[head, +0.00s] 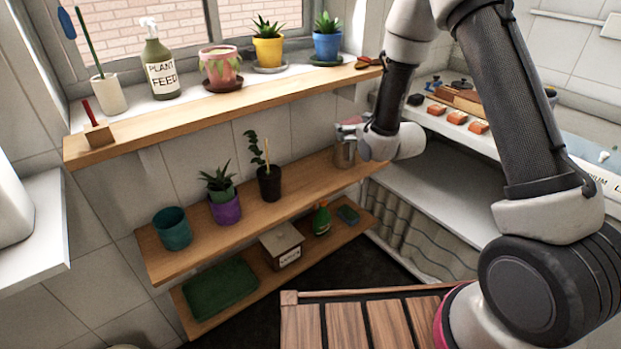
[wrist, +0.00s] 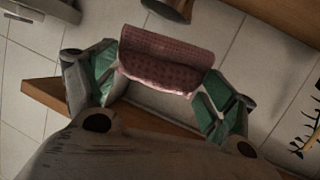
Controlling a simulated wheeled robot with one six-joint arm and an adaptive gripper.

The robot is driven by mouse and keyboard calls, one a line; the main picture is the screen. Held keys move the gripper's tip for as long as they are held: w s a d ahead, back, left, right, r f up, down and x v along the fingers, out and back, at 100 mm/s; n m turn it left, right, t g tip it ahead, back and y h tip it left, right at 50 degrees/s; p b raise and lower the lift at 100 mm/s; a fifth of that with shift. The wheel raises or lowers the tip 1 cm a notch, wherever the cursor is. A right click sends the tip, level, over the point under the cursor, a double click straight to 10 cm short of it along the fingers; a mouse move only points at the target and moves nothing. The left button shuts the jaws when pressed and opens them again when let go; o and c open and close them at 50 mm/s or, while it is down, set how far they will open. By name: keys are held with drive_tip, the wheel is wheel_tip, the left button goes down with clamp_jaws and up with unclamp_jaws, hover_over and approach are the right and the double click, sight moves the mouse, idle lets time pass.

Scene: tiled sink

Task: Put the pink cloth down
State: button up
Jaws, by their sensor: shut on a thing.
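The pink cloth (wrist: 165,62) is folded, with a dotted pattern. It sits between the two green-padded fingers of my gripper (wrist: 160,85) in the wrist view. My gripper is shut on it. In the head view my gripper (head: 350,128) is at the right end of the middle shelf, above the wooden board and below the window sill.
The window sill (head: 190,120) holds several potted plants. A white counter (head: 440,190) is at right.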

drive_tip(key=s+f+g, duration=0.3)
drive_tip(key=s, duration=0.2)
drive_tip(key=s+a+f+n+g+h, duration=0.1)
drive_tip(key=s+f+g, duration=0.2)
drive_tip(key=s, duration=0.3)
drive_tip(key=s+f+g+h, duration=0.1)
drive_tip(key=s+f+g, duration=0.1)
drive_tip(key=s+g, duration=0.2)
drive_tip(key=shift+s+a+f+n, duration=0.15)
drive_tip(key=shift+s+f+n, duration=0.2)
drive_tip(key=shift+s, duration=0.8)
